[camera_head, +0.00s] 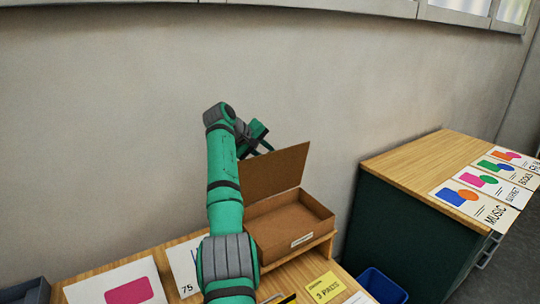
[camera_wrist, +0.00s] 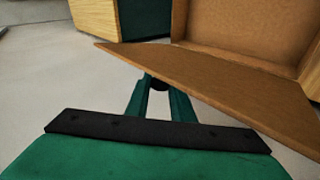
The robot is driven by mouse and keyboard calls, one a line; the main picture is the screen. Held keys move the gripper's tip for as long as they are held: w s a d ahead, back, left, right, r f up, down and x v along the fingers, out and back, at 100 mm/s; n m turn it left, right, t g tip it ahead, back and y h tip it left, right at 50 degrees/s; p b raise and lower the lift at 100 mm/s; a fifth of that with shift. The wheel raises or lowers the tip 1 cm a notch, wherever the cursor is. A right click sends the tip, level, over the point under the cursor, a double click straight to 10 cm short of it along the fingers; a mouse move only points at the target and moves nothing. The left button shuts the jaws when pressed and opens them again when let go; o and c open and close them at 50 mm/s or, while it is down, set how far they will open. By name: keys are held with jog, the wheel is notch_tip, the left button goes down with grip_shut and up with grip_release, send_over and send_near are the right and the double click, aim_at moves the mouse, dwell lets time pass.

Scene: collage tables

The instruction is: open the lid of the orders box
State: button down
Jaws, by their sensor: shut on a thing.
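The orders box (camera_head: 318,228) is a brown open-topped box on the wooden table, with a small white label on its front, too small to read. Its lid (camera_head: 280,168) is raised and stands steeply over the box's back left side; the box inside shows empty. The box's inside (camera_wrist: 245,42) shows beyond the lid.
The box sits on a low wooden stand (camera_head: 310,250). Cards lie on the table, among them a pink one (camera_head: 130,290) and a yellow one (camera_head: 324,287). A blue bin (camera_head: 382,286) stands at the right. A green cabinet (camera_head: 400,225) carries several picture cards. A wall is behind.

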jog(key=c, duration=1.6)
grip_release()
jog(key=shift+d+f, duration=0.1)
jog(key=shift+d, duration=0.35)
jog(key=shift+o, duration=0.2)
jog(key=shift+w+a, duration=0.1)
jog(key=shift+a, duration=0.25)
jog(key=shift+a+r, duration=0.25)
jog(key=shift+r, duration=0.1)
jog(key=v, duration=1)
jog(key=shift+s, duration=0.25)
jog(key=shift+d, duration=0.1)
